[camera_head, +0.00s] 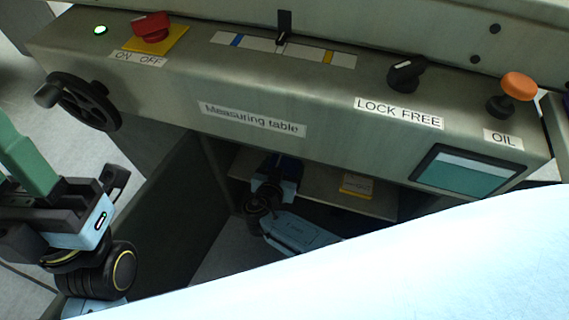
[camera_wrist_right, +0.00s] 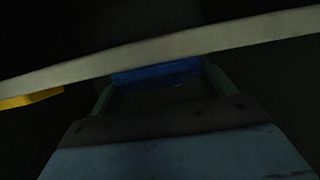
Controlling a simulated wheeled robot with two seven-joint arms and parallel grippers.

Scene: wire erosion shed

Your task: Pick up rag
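A dark blue thing, which I take for the rag (camera_head: 290,166), is in the recess under the machine's front panel, by the shelf. It also shows as a blue band in the right wrist view (camera_wrist_right: 158,71), between and just beyond the fingertips. My right gripper (camera_head: 275,183) reaches into this recess; its two green fingers stand wide apart in the right wrist view (camera_wrist_right: 160,90). I see no grip on the rag, though darkness hides where they meet. My left gripper (camera_head: 28,155) is at the left edge, far from the rag, partly cut off.
The shelf (camera_head: 325,193) holds a yellow block (camera_head: 357,186) to the right of the rag. Its pale edge (camera_wrist_right: 250,33) crosses the right wrist view. The panel above carries a handwheel (camera_head: 85,100), red button (camera_head: 151,27), knobs and a screen (camera_head: 467,172). A large pale surface covers the lower right.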

